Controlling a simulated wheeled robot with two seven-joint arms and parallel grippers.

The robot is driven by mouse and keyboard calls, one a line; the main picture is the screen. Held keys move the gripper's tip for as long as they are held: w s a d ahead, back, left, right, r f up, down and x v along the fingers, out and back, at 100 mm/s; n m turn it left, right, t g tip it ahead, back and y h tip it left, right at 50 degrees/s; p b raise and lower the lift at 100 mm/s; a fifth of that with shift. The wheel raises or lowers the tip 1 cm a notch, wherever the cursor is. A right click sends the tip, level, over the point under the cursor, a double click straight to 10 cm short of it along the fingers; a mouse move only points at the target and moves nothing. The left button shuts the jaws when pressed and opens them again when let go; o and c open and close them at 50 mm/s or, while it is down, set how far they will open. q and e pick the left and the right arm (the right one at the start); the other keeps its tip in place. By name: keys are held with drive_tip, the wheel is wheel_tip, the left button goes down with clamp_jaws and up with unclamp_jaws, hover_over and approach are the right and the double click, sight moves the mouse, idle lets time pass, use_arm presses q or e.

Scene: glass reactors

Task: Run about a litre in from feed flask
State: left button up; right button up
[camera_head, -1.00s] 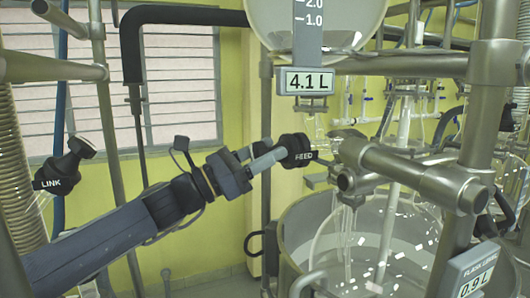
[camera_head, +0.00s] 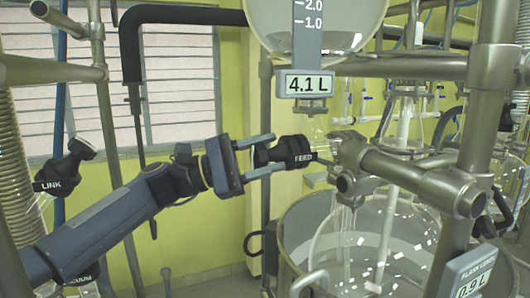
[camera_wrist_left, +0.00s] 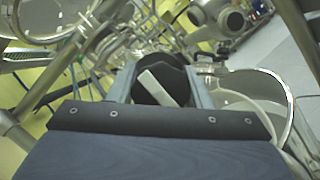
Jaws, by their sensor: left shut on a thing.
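The feed flask (camera_head: 345,30) is a clear glass vessel at the top, with a level scale; the display (camera_head: 307,83) beneath it reads 4.1 L. The black FEED valve knob (camera_head: 290,152) is below that display. My left gripper (camera_head: 267,154) comes in from the left and is shut on the knob, one finger above it and one below. In the left wrist view the dark knob (camera_wrist_left: 150,90) with a pale bar sits between the fingers. A lower display (camera_head: 472,275) reads 0.9 L. My right gripper is not in view.
A LINK knob (camera_head: 62,172) hangs at the left, and a VACUUM label (camera_head: 78,279) shows below it. Steel frame pipes (camera_head: 410,178) cross at the right, above a wide metal bath (camera_head: 290,235) with a glass vessel in it.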

sight(252, 159)
use_arm(q)
drive_tip(key=shift+m+g, duration=0.6)
drive_tip(key=shift+m, duration=0.7)
drive_tip(key=shift+y, duration=0.3)
drive_tip(key=o, duration=1)
drive_tip(key=shift+a+f, duration=0.1)
drive_tip(key=a+b, duration=0.1)
drive_tip(key=a, duration=0.2)
drive_tip(key=a+f, duration=0.1)
drive_tip(key=a, duration=0.2)
drive_tip(key=shift+s+f+b, duration=0.15)
drive_tip(key=shift+f+b, duration=0.05)
drive_tip(key=shift+b, duration=0.2)
drive_tip(key=shift+s+a, duration=0.1)
drive_tip(key=shift+a, duration=0.65)
